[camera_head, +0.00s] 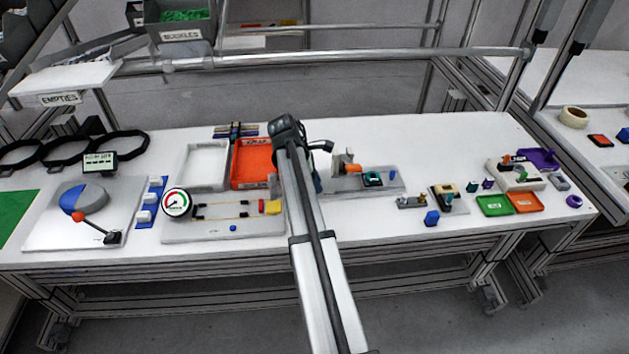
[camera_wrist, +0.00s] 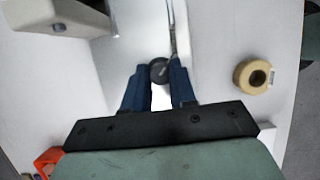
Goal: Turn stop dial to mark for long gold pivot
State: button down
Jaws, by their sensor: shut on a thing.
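In the wrist view, the two blue fingers of my gripper (camera_wrist: 161,80) close around a small dark round knob (camera_wrist: 158,68), which fits the stop dial. A thin metal rod or edge runs away from beside the knob. No mark or pointer can be read on it. I cannot pick out the long gold pivot with certainty.
In the wrist view a tan ring (camera_wrist: 253,77) lies to the right and an orange piece (camera_wrist: 47,161) at lower left. In the head view, a gauge board (camera_head: 240,229) and an orange tray (camera_head: 250,181) stand left of my arm. Bare bench lies behind the grey fixture.

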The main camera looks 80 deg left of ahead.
jog(key=shift+m, duration=0.3)
jog(key=m, duration=0.1)
jog(key=m+h, duration=0.1)
jog(key=m, duration=0.1)
jog(key=m+h, duration=0.1)
jog(key=shift+a, duration=0.25)
jog(key=m, duration=0.3)
jog(key=m+g+h, duration=0.1)
jog(key=m, duration=0.1)
jog(key=shift+w+m+g+h, duration=0.1)
jog(key=shift+m+g+h, duration=0.2)
jog(key=shift+m, duration=0.1)
jog(key=c, duration=0.9)
grip_release()
jog(key=shift+r, duration=0.15)
jog(key=shift+v, duration=3.65)
